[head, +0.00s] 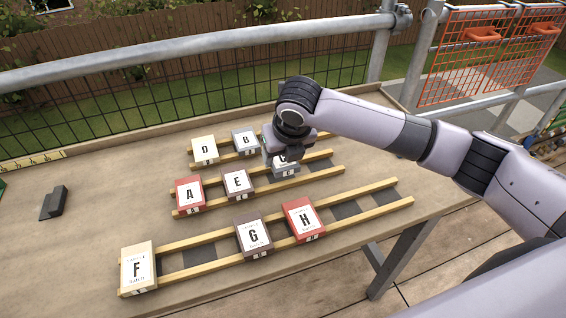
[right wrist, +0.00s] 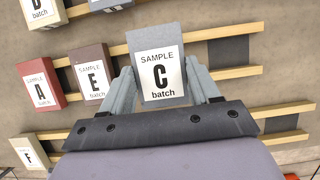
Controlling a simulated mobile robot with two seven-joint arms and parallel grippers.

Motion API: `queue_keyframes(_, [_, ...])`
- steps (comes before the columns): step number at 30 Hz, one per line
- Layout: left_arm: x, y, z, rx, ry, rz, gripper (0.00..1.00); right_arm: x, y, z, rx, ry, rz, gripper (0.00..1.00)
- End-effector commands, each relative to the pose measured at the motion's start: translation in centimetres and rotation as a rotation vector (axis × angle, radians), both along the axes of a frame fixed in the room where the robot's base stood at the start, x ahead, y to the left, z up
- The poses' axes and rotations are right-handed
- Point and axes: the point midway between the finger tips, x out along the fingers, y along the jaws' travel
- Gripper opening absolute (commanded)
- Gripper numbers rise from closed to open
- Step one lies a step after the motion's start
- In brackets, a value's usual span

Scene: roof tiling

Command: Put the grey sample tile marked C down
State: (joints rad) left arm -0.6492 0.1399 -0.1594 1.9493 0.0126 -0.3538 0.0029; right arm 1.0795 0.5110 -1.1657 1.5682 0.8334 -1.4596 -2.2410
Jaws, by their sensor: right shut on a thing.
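The grey sample tile C (right wrist: 159,66) is between the fingers of my right gripper (right wrist: 165,88), which is shut on it. In the right wrist view its label faces up and reads upright. It is over the two wooden rails of the middle rack (head: 318,155), to the right of tile E (head: 238,183). In the head view my right gripper (head: 283,148) hides much of tile C. I cannot tell whether the tile touches the rails. My left gripper is not in view.
Red tile A (head: 189,195) is left of E. Tiles D (head: 204,150) and B (head: 244,141) are on the back rack. Tiles F (head: 138,268), G (head: 253,235) and H (head: 302,218) are on the front rack. A dark block (head: 53,203) lies at the table's left.

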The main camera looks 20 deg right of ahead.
Motion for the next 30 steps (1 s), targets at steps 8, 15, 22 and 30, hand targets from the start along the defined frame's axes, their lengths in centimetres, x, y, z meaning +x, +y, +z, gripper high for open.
queue_keyframes(8, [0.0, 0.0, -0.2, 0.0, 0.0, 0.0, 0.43, 0.0, 0.0, -2.9, 0.0, -0.001, 0.0, 0.25])
queue_keyframes(15, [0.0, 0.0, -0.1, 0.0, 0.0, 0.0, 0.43, 0.0, 0.0, -3.0, 0.0, 0.0, 0.0, 0.25])
queue_keyframes(22, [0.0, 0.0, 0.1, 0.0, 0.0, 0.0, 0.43, 0.0, 0.0, -3.7, -0.001, 0.0, 0.0, 0.25])
queue_keyframes(30, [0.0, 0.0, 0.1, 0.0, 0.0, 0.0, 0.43, 0.0, 0.0, -3.8, -0.001, 0.001, 0.0, 0.87])
